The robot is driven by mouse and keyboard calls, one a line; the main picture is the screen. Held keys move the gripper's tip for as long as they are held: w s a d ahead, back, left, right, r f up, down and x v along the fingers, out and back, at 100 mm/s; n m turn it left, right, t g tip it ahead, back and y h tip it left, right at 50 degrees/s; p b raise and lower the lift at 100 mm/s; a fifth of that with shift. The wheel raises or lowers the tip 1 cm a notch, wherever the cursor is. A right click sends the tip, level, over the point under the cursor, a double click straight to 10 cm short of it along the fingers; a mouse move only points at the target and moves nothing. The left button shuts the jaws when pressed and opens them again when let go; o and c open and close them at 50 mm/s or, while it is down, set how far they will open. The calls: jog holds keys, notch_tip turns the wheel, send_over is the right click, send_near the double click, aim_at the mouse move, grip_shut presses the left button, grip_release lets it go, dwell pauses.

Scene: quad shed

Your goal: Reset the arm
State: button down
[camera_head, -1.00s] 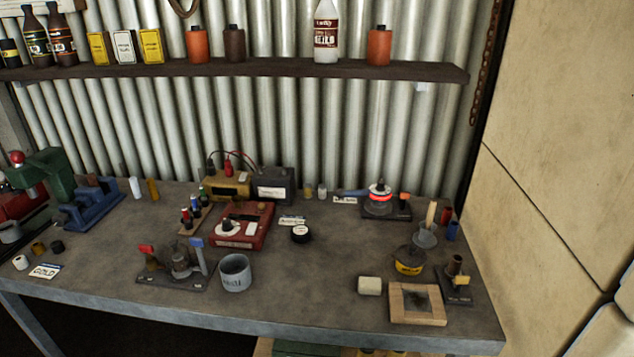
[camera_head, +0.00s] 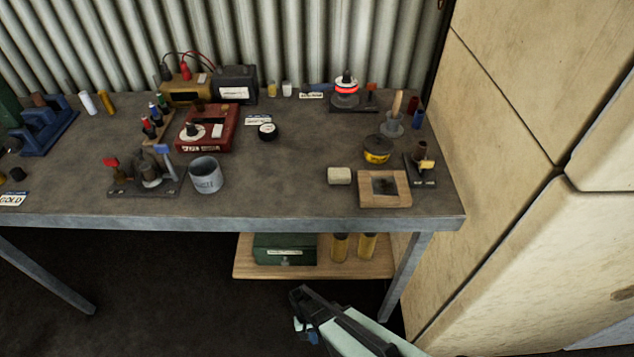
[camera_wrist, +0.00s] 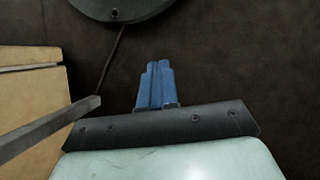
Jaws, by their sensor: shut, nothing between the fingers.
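My gripper (camera_head: 305,335) is at the bottom of the head view, in front of the workbench and below its top. Its blue fingers also show in the wrist view (camera_wrist: 157,83), close together with nothing between them. The wrist view looks down past the fingers at the dark floor. My pale green arm (camera_head: 365,335) runs from the gripper to the bottom edge of the head view.
A low shelf (camera_head: 300,272) holds a green box (camera_head: 285,249). A pale cabinet (camera_head: 520,200) stands right. The floor at left is clear.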

jog(key=s+d+r+m+g+y, duration=0.1)
jog(key=s+d+r, duration=0.4)
jog(key=d+r, duration=0.2)
jog(key=s+d+r+m+g+y, duration=0.1)
jog(key=s+d+r, duration=0.4)
jog(key=d, duration=0.6)
notch_tip(320, 180, up, 2)
jog(key=shift+d+r, duration=0.1)
jog(key=shift+d, duration=0.1)
dwell(1.6)
